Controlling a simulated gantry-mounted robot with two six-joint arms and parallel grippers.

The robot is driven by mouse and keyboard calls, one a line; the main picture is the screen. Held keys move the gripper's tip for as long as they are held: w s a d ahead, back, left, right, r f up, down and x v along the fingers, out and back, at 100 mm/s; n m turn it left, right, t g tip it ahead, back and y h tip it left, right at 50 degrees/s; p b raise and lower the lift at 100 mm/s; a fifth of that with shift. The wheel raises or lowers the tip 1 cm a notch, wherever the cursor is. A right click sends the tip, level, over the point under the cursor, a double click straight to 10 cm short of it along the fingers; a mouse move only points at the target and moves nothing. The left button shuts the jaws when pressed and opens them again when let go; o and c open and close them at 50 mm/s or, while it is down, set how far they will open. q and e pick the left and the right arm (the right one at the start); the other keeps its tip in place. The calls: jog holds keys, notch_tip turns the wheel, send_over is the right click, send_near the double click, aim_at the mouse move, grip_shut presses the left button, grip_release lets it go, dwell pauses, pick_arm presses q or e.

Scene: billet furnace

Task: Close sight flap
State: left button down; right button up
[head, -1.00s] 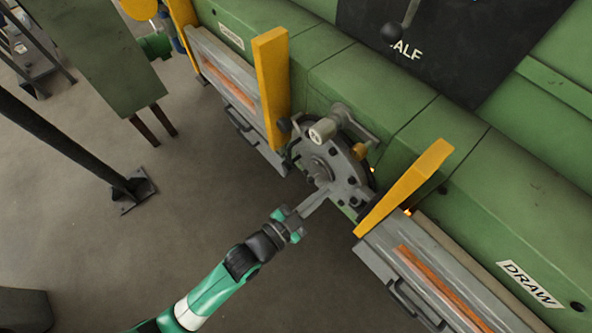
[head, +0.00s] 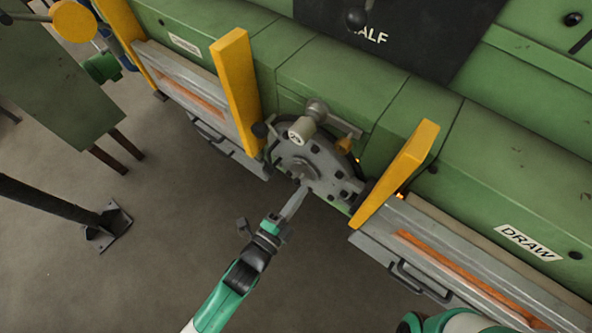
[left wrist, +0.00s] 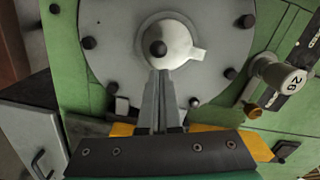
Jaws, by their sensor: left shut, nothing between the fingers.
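The sight port is a grey bolted round plate (head: 325,161) on the green furnace front, between two yellow bars. A small silver round flap (left wrist: 181,42) with a side tab and a dark knob (left wrist: 158,48) sits at its centre in the left wrist view. In the head view the flap (head: 300,171) is small, and I cannot tell how far it covers the port. My left gripper (head: 303,190) is shut and empty, with its fingers pointing at the flap. In the left wrist view its fingertips (left wrist: 159,73) overlap the flap's lower edge just below the knob; contact is unclear.
A lever with a pale numbered cap (head: 300,130) stands beside the plate. Yellow bars (head: 238,90) (head: 396,172) flank it. Trays with glowing slots lie left (head: 182,90) and right (head: 450,262). My right arm shows at the bottom right.

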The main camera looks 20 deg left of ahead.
pick_arm(q)
jog(key=shift+w+a+f+m+p, duration=0.1)
jog(key=shift+a+f+m+p, duration=0.2)
jog(key=shift+m, duration=0.5)
jog(key=shift+r, duration=0.1)
